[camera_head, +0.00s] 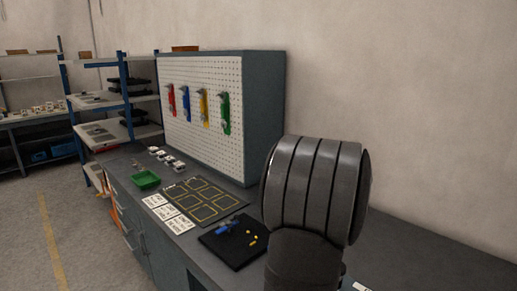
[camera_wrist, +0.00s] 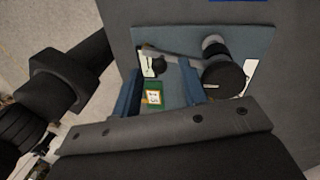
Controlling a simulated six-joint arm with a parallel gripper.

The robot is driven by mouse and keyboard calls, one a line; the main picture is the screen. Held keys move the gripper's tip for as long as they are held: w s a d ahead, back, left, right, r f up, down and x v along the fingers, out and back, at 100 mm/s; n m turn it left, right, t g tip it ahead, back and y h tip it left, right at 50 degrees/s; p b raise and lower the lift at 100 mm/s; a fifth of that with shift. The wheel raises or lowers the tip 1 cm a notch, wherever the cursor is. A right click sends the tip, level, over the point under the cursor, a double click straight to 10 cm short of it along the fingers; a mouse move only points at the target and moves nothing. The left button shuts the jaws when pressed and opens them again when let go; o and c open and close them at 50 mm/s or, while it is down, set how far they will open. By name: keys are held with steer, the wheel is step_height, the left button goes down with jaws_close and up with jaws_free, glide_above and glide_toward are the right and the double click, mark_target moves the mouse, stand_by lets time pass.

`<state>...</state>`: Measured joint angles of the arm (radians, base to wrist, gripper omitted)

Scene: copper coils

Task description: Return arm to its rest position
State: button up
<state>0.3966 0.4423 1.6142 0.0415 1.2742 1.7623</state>
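My gripper (camera_wrist: 160,68) shows in the wrist view as two blue fingers standing apart, with a visible gap between them. A small green piece with a pale, yellow-edged centre (camera_wrist: 153,96) shows in that gap. It appears to lie beyond the fingers and I see no finger touching it. In the head view a large dark rounded part of my arm fills the right foreground, and the gripper is not visible there.
The bench has a black mat with yellow outlines (camera_head: 207,200), a green bin (camera_head: 145,179), white label cards (camera_head: 168,213) and a black tray (camera_head: 229,249) with blue and yellow items. A white pegboard (camera_head: 203,140) holds coloured tools. Shelves (camera_head: 117,132) stand behind left.

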steer(key=shift+s+f, duration=0.1)
steer(key=shift+f, duration=0.35)
step_height(320, 180, up, 17)
steer(key=w+d, duration=0.2)
steer(key=w, duration=0.1)
steer(key=s+f, duration=0.1)
steer(key=f, duration=0.4)
steer(key=s+a+f, duration=0.1)
steer(key=f, duration=0.5)
steer(key=s+a+f, duration=0.1)
steer(key=f, duration=0.4)
steer(key=shift+f, duration=0.3)
steer(key=shift+s+f+n, duration=0.15)
steer(key=shift+f+n, duration=0.1)
steer(key=shift+n, duration=0.05)
steer(key=s+d+n+h, duration=0.2)
steer(key=d+n, duration=0.7)
steer(key=n, duration=0.7)
steer(key=shift+s+h, duration=0.3)
steer(key=shift+h, duration=0.1)
steer(key=shift+d, duration=0.15)
